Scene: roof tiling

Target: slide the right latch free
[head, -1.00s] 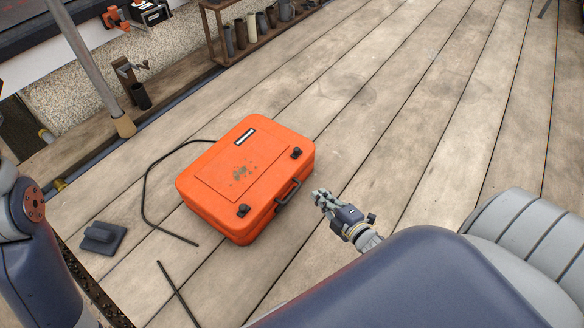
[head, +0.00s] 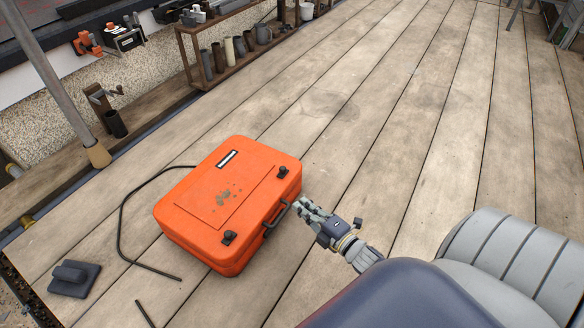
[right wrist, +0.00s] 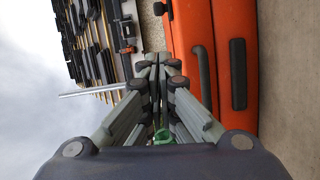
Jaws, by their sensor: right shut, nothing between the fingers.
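An orange case (head: 225,205) lies flat on the plank floor, lid closed, with a black handle on its front side. The right latch (head: 283,171) is a small black piece at the lid's right front corner. The other latch (head: 229,237) sits at the lid's near corner. My right gripper (head: 300,203) is shut and empty, just right of the handle and a little below the right latch. In the right wrist view the shut fingers (right wrist: 158,62) point alongside the orange case (right wrist: 190,30), whose dark handle (right wrist: 204,80) shows at right. My left gripper is out of view.
A black cable (head: 122,215) curves on the planks left of the case. A shelf with several cylinders (head: 230,50) stands at the back. Planks to the right are clear.

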